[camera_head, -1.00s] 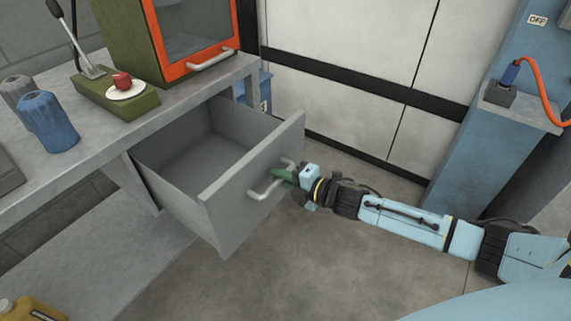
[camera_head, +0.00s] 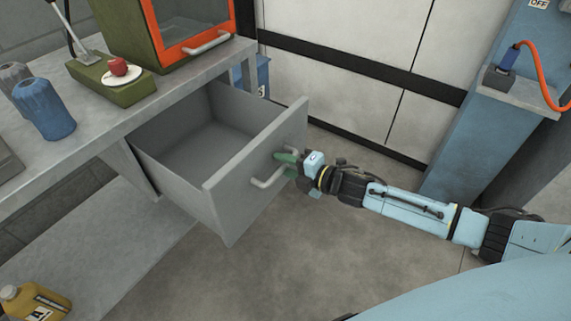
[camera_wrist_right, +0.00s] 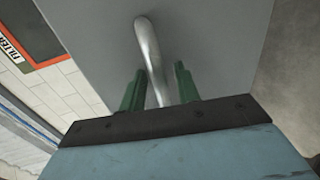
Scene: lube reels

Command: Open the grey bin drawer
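The grey bin drawer (camera_head: 230,205) stands well out from under the workbench, and its empty inside shows in the head view. Its metal bar handle (camera_head: 267,182) is on the front panel and also shows in the wrist view (camera_wrist_right: 147,42). My right gripper (camera_head: 284,158) is at the handle, with its green fingers on either side of the bar. In the wrist view, the fingers of my right gripper (camera_wrist_right: 159,72) are apart, with narrow gaps beside the bar. Firm contact cannot be made out. My left gripper is not in view.
The workbench (camera_head: 110,112) carries blue (camera_head: 43,108) and grey containers, a green lever box (camera_head: 112,84) and an orange-framed cabinet (camera_head: 190,40). A yellow jug (camera_head: 32,302) stands at lower left. A blue column (camera_head: 480,135) stands at right. The floor before the drawer is clear.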

